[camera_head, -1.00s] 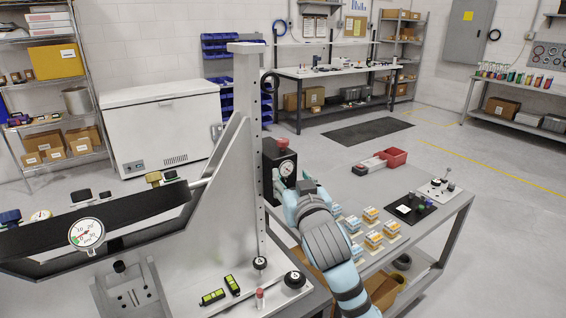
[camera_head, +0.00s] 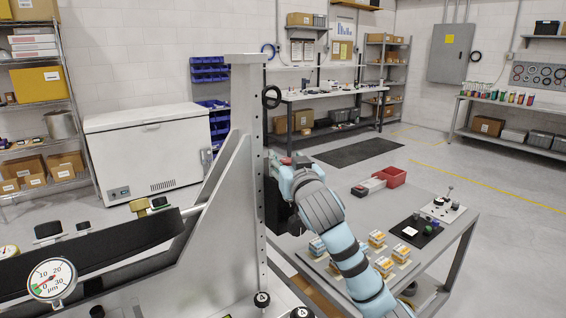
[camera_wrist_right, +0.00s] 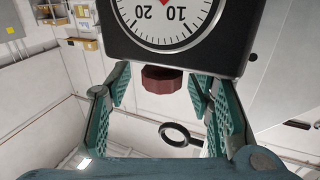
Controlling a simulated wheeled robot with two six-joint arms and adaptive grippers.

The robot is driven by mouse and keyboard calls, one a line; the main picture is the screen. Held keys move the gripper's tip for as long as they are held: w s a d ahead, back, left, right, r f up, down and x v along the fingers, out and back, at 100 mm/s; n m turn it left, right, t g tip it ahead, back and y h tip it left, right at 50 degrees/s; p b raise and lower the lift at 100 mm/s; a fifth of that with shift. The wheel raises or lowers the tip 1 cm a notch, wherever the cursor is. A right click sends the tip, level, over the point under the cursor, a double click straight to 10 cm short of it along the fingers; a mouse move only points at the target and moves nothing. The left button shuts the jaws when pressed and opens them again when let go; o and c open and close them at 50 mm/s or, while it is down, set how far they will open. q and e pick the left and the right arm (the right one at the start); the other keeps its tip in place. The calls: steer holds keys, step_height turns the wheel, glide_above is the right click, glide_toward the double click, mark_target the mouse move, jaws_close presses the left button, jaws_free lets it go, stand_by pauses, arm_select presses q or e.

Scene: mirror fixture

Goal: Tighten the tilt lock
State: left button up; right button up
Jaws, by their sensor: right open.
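In the right wrist view a dark red knob (camera_wrist_right: 163,79) sits against the edge of a black box (camera_wrist_right: 225,62) with a round white dial (camera_wrist_right: 165,12). The dial numbers appear upside down. My right gripper (camera_wrist_right: 160,88) is open, its teal fingers on either side of the knob with gaps to it. In the head view the black box (camera_head: 273,208) is on the right side of the upright metal post (camera_head: 247,170), and my right arm hides its dial. No label shows which part is the tilt lock. My left gripper is not in view.
A black ring (camera_head: 271,97) sticks out of the post above my right gripper; it also shows in the wrist view (camera_wrist_right: 174,134). Black knobs (camera_head: 262,299) are at the fixture's base. A side table (camera_head: 345,205) holds small boxes and a red bin (camera_head: 391,176).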

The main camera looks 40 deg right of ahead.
steer(key=c, duration=0.3)
steer(key=shift+w, duration=0.1)
jaws_close()
steer(key=shift+a, duration=0.1)
steer(key=shift+m+g+h+p, duration=0.4)
steer(key=shift+m+h+p, duration=0.2)
steer(key=shift+h, duration=0.2)
steer(key=shift+m+g+h+p, duration=0.3)
steer(key=shift+m+g+h, duration=0.3)
steer(key=shift+m+h, duration=0.25)
steer(key=m+g+h, duration=0.2)
steer(key=h, duration=0.1)
steer(key=shift+f+g+b, duration=0.15)
steer(key=shift+g+b, duration=0.15)
steer(key=shift+b, duration=0.05)
steer(key=shift+m+g+h+b, duration=1.15)
steer(key=shift+m+g, duration=0.4)
steer(key=shift+g, duration=0.45)
